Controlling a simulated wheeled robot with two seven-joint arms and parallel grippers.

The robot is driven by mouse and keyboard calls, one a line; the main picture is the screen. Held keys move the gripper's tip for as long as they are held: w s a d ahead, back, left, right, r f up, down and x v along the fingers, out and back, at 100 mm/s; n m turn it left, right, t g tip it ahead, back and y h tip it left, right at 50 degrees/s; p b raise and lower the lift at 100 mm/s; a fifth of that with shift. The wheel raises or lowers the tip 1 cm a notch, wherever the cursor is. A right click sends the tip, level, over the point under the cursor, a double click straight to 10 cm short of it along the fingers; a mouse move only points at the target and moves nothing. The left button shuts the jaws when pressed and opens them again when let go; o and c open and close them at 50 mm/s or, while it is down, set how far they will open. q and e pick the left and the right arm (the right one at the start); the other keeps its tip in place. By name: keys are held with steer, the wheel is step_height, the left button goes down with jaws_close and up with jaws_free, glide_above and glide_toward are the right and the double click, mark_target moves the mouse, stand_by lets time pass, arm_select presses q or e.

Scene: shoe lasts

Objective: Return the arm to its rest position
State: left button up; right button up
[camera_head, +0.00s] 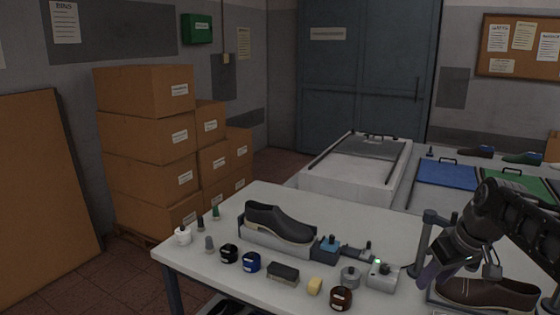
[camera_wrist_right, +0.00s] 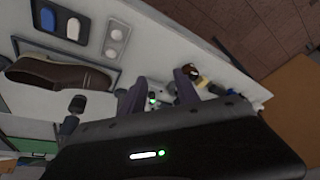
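My right arm (camera_head: 525,215) comes in from the right in the head view, above the right end of the white table. Its gripper (camera_head: 440,272) points down and to the left, just left of a brown shoe (camera_head: 487,292). In the right wrist view the two dark fingers of the gripper (camera_wrist_right: 160,88) stand apart with nothing held between them. The brown shoe also shows in that view (camera_wrist_right: 60,74), off to the left of the fingers. My left gripper is in neither view.
A dark shoe (camera_head: 280,222) rests on a grey block mid-table (camera_head: 350,203). Jars, a brush (camera_head: 283,272), a yellow sponge (camera_head: 315,285) and a grey device with a green light (camera_head: 383,277) line the front. A dark post (camera_head: 424,240) stands beside the gripper. Boxes (camera_head: 150,143) are stacked left.

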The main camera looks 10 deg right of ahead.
steer(key=w+a+f+y, duration=0.15)
steer(key=a+f, duration=0.25)
steer(key=f, duration=0.4)
steer(key=w+a+f+h, duration=0.1)
steer(key=w+a+f, duration=0.2)
steer(key=a+f, duration=0.35)
steer(key=s+a+f+g+y, duration=0.1)
steer(key=s+a+f, duration=0.1)
steer(key=a+f, duration=0.5)
steer(key=s+a+f+g+y, duration=0.1)
steer(key=s+a+f, duration=0.15)
steer(key=f, duration=0.85)
steer(key=s+a+f+m, duration=0.1)
steer(key=s+a+f, duration=0.5)
steer(key=s, duration=0.5)
steer(key=s+a+f+m+g, duration=0.1)
steer(key=s+a+f, duration=0.6)
steer(key=s, duration=0.4)
steer(key=shift+s+a+f+m+g+y, duration=0.15)
steer(key=shift+a+f+m+g+y, duration=0.15)
steer(key=shift+a+m+y, duration=0.25)
